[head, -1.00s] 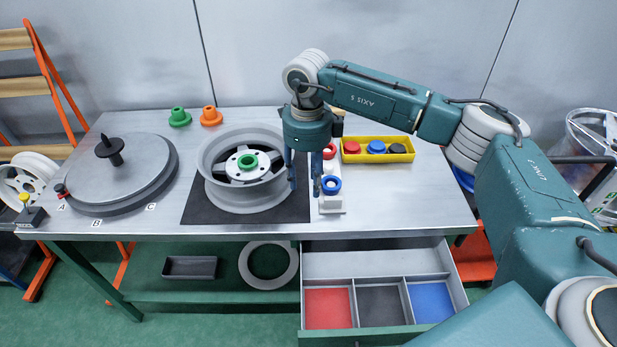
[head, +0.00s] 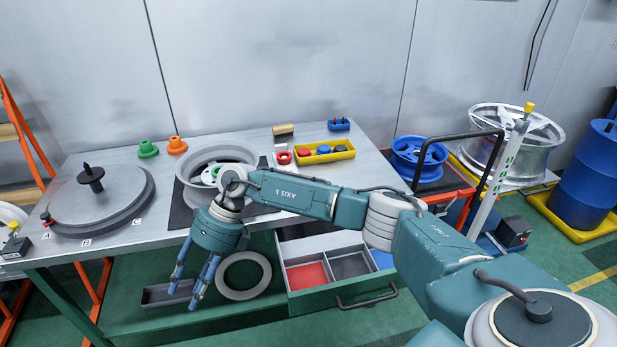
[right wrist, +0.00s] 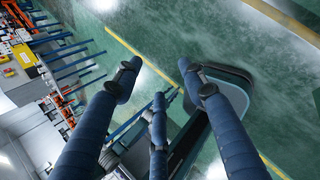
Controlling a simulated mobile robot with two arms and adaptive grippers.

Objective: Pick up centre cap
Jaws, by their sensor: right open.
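Caps that could be the centre cap lie in the yellow tray at the bench's back right in the head view: a red cap (head: 304,150), a blue cap (head: 323,149) and a darker cap (head: 340,148). My right gripper (head: 184,298) hangs in front of the bench edge, fingers down, well away from the tray. It is open and empty. In the right wrist view its blue fingers (right wrist: 160,75) are spread over green floor. The grey wheel (head: 216,151) on the black mat is partly hidden by my right arm. My left gripper is not in view.
The yellow tray (head: 314,160) stands near a red ring (head: 284,158). A turntable (head: 115,200) is at left. The open drawer (head: 330,295) juts out in front. A grey ring (head: 243,293) lies on the lower shelf.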

